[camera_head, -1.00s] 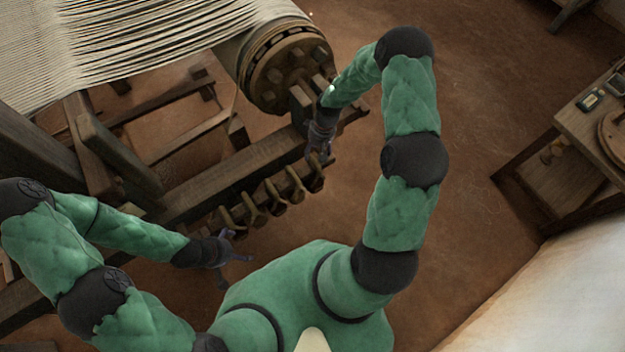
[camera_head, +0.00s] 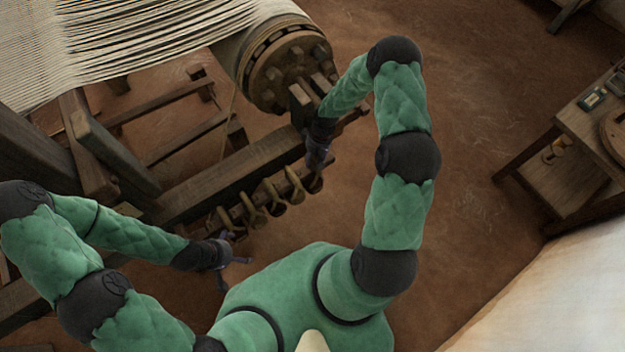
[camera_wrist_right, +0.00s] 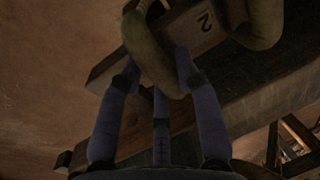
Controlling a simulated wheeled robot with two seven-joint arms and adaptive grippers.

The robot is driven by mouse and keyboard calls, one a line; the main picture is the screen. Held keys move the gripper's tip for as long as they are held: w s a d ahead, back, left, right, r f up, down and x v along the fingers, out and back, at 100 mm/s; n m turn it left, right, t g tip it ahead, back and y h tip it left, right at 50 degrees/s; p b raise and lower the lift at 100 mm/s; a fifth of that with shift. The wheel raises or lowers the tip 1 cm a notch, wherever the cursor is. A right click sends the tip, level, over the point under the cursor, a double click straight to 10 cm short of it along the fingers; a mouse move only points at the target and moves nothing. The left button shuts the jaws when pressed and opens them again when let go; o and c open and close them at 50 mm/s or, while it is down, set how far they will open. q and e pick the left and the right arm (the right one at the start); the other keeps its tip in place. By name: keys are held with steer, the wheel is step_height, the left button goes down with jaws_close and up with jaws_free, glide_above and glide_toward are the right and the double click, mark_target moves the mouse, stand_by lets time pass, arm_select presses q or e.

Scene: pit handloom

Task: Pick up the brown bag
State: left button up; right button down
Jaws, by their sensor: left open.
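Several small olive-brown hanging things, which look like bags, hang in a row from the beam in the head view; one is this brown bag (camera_head: 275,196). I cannot tell which is the task's bag. My right gripper (camera_head: 316,160) is at the right end of the row. In the right wrist view, an olive-brown bag (camera_wrist_right: 150,52) lies between and in front of the fingertips of my right gripper (camera_wrist_right: 158,72). The fingers stand apart, and whether they press on it is unclear. My left gripper (camera_head: 238,262) is open and empty, left of the row's lower end.
The loom's wooden beam (camera_head: 225,182) runs behind the row. A large toothed roller (camera_head: 285,68) with pale threads (camera_head: 120,40) is above my right gripper. A wooden block marked 2 (camera_wrist_right: 200,25) is close behind the bag. A table (camera_head: 580,120) stands at right; the floor between is clear.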

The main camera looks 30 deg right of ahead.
steer(key=shift+r, duration=0.1)
steer(key=shift+w+d+r, duration=0.1)
steer(key=shift+r, duration=0.4)
steer(key=shift+r+p, duration=0.6)
steer(key=shift+r, duration=0.6)
steer(key=shift+s, duration=0.25)
steer(key=s+d, duration=0.1)
steer(key=s, duration=1.6)
steer(key=shift+s+d, duration=0.15)
steer(key=shift+s, duration=0.15)
steer(key=shift+w, duration=0.1)
